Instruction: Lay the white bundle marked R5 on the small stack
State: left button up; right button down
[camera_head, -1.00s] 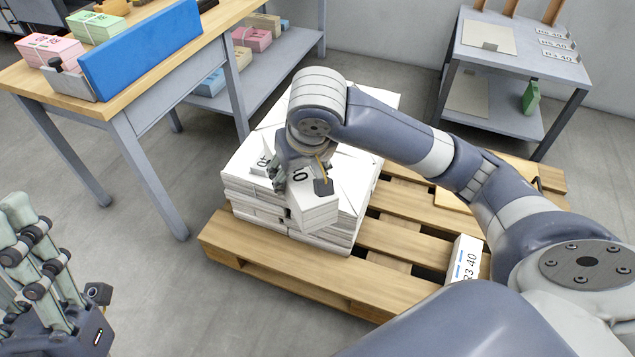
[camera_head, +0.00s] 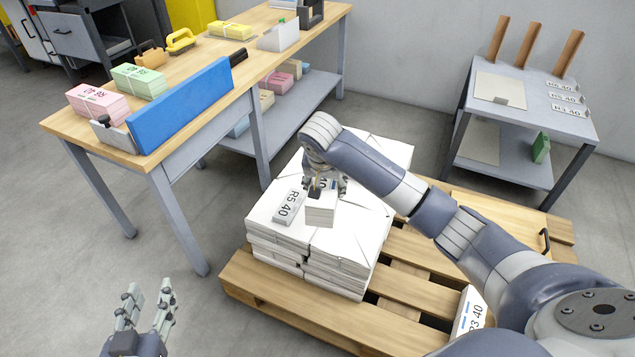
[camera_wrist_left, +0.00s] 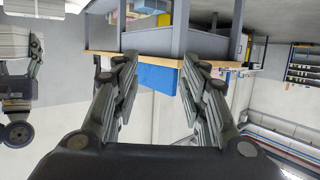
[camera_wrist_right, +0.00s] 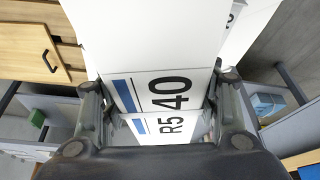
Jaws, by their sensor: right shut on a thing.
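My right gripper (camera_head: 323,187) is shut on a white bundle (camera_head: 320,215), held over the middle of a white stack (camera_head: 360,250) on the pallet. I cannot tell whether the bundle touches the stack. In the right wrist view the bundle (camera_wrist_right: 150,35) shows between the fingers, with R5, 40 and blue marks in the grip.
The wooden pallet (camera_head: 290,305) has bare slats right of the stack. A workbench (camera_head: 180,100) with a blue board (camera_head: 182,105) and coloured bundles is left; a grey shelf cart (camera_head: 500,170) is back right.

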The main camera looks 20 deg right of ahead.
jog(key=shift+m, duration=0.9)
jog(key=d+p, duration=0.1)
jog(key=d+f+p, duration=0.1)
jog(key=d, duration=0.1)
jog(key=w+d+f+p, duration=0.1)
jog(key=shift+d+f, duration=0.15)
jog(key=shift+d, duration=0.2)
pick_arm(q)
jog(key=s+a+f+g+y+p, duration=0.1)
jog(key=s+a+f+g, duration=0.2)
jog(key=s+f+g, duration=0.2)
jog(key=s+a+f+g+y+p, duration=0.1)
jog(key=s+a+f+g+y, duration=0.1)
jog(key=s+f+g, duration=0.4)
jog(key=s+a+f, duration=0.1)
jog(key=s, duration=0.4)
jog(key=shift+s+a+n+p, duration=0.15)
jog(key=shift+s+n+p, duration=0.15)
jog(key=shift+s+p, duration=0.1)
pick_arm(e)
jog(key=shift+m+g+h, duration=0.3)
jog(key=shift+m+h, duration=0.1)
jog(key=shift+m, duration=0.3)
jog(key=d+f, duration=0.2)
jog(key=s+d+f, duration=0.1)
jog(key=d, duration=0.1)
jog(key=shift+d+f, duration=0.15)
jog(key=shift+f, duration=0.25)
pick_arm(q)
jog(key=shift+f, duration=0.15)
